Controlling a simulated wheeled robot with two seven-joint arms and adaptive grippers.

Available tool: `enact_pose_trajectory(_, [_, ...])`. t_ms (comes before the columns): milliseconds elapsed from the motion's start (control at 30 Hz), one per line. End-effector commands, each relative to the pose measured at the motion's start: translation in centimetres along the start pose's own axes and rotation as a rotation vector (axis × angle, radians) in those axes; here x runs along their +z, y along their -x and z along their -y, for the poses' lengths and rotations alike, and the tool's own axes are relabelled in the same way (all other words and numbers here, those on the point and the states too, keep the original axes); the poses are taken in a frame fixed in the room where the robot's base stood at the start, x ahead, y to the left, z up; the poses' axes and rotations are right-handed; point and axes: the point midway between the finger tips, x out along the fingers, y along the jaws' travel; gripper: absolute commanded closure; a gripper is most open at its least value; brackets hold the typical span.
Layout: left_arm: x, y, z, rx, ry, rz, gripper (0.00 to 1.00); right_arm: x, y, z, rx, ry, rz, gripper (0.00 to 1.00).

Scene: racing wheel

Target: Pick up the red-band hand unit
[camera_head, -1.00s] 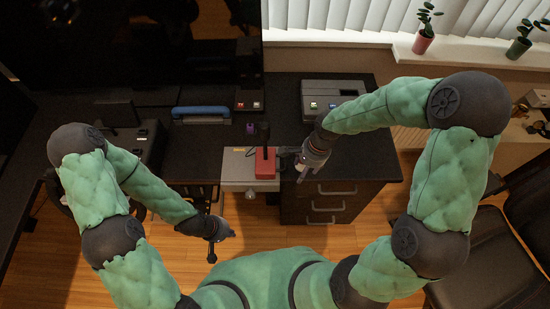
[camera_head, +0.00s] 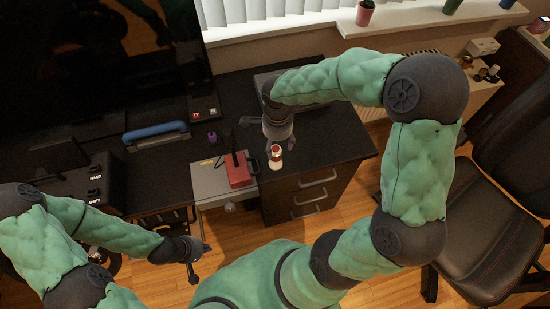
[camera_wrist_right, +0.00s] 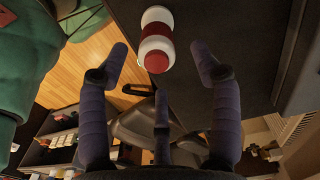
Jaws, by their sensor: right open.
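The red-band hand unit (camera_head: 275,157) is a small white piece with a red band and a red end. It is at the front edge of the dark desktop, above the drawers. My right gripper (camera_head: 280,147) is open just behind it, fingers pointing to the front edge. In the right wrist view, the hand unit (camera_wrist_right: 157,28) lies beyond and between the spread fingertips of my right gripper (camera_wrist_right: 160,52), with no grip on it. My left gripper (camera_head: 199,262) is low in front of the desk, empty, with its fingers apart.
A red box (camera_head: 238,170) with a black stick stands on a grey unit (camera_head: 210,183) just left of the hand unit. A blue bar (camera_head: 155,131) and a purple piece (camera_head: 212,137) lie further left. Bare desktop (camera_head: 335,140) is to the right. A black chair (camera_head: 490,230) stands at right.

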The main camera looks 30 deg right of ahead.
Motion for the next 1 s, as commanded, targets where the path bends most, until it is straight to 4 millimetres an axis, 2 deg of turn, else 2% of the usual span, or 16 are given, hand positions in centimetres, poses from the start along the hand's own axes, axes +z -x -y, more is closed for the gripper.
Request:
enact_pose_trajectory(33, [0.0, -0.5, 0.2, 0.000, 0.000, 0.000, 1.00, 0.0, -1.0, -0.1, 0.003, 0.001, -0.001, 0.36])
enact_pose_trajectory(267, [-0.1, -1.0, 0.3, 0.000, 0.000, 0.000, 1.00, 0.1, -2.3, -0.1, 0.002, 0.002, 0.000, 0.36])
enact_pose_trajectory(600, [-0.1, -3.1, 1.1, 0.000, 0.000, 0.000, 1.00, 0.5, -6.6, -0.1, 0.002, 0.002, 0.001, 0.36])
enact_pose_trajectory(833, [-0.1, -3.0, 1.1, 0.000, 0.000, 0.000, 1.00, 0.5, -6.7, -0.1, 0.000, 0.002, 0.001, 0.36])
enact_pose_trajectory(867, [-0.1, -3.0, 1.1, 0.000, 0.000, 0.000, 1.00, 0.5, -6.7, -0.1, 0.000, 0.002, 0.001, 0.39])
enact_pose_trajectory(1000, [-0.1, -3.0, 1.1, 0.000, 0.000, -0.001, 1.00, 0.5, -6.7, -0.1, 0.000, 0.002, 0.001, 0.78])
